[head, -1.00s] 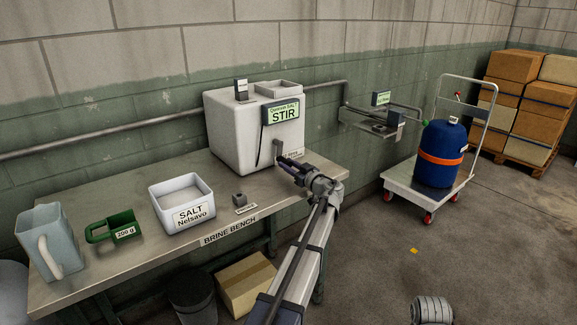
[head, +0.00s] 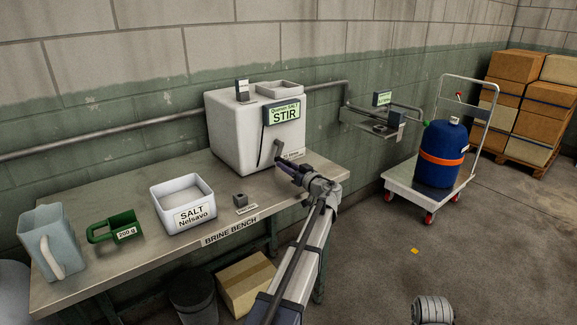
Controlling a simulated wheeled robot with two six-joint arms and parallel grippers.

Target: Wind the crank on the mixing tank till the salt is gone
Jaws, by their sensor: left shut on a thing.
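The mixing tank (head: 232,130) is a white box on the bench. Its screen (head: 284,112) reads "STIR", with a smaller line above it that is hard to read. The crank (head: 277,151) is a dark arm low on the tank's front right. My left gripper (head: 285,167) is shut on the crank at its lower end; the fingers hide the grip itself. The salt inside the tank cannot be seen. A white tub (head: 160,207) labelled "SALT Nelsavo" stands left of the tank.
The brine bench (head: 110,262) also holds a grey-blue jug (head: 35,238), a green 200 g scoop (head: 119,219) and a small dark block (head: 240,199). A blue drum (head: 440,140) stands on a trolley (head: 403,190) to the right. Open floor lies right of my arm.

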